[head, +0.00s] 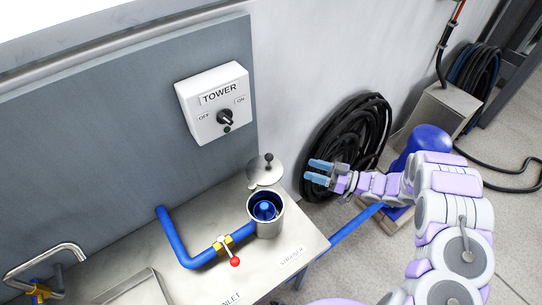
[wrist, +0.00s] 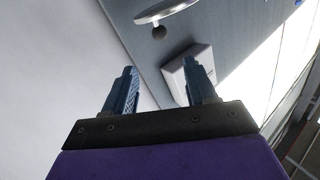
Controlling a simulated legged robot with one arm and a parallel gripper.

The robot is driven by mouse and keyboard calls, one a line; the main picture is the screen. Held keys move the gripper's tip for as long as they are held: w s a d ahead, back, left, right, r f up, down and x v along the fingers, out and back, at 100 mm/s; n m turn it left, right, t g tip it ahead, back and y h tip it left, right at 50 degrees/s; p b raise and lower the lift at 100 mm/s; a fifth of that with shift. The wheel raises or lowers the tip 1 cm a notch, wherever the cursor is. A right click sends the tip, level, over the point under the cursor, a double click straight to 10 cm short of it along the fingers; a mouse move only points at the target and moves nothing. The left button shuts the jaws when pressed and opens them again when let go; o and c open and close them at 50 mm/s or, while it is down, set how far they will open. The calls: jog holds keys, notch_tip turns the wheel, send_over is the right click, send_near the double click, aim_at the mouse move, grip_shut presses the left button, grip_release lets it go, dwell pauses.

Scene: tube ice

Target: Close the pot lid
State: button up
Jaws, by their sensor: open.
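The pot (head: 266,220) is a metal cylinder standing on the steel counter, with a blue fitting inside. Its lid (head: 265,171) is a round metal disc with a dark knob, raised open behind the pot's rim and tilted against the wall side. The lid also shows at the top of the wrist view (wrist: 166,12), with its dark knob below the disc. My gripper (head: 319,172) is open and empty, to the right of the lid and apart from it. Its two blue fingers (wrist: 161,88) show spread in the wrist view, with nothing between them.
A blue pipe (head: 183,246) with a red-handled valve joins the pot's left side. Coiled black hose (head: 346,140) hangs behind my gripper. A faucet (head: 50,257) stands at far left.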

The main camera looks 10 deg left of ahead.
aim_at(269, 157)
jog(key=a, duration=0.5)
jog(key=w+a, duration=0.1)
jog(key=a, duration=0.5)
jog(key=w+a, duration=0.1)
jog(key=a, duration=0.4)
jog(key=shift+a+f, duration=0.1)
jog(key=shift+a, duration=0.1)
jog(key=shift+d, duration=0.15)
jog(key=shift+c, duration=0.4)
jog(key=shift+c, duration=0.8)
grip_shut()
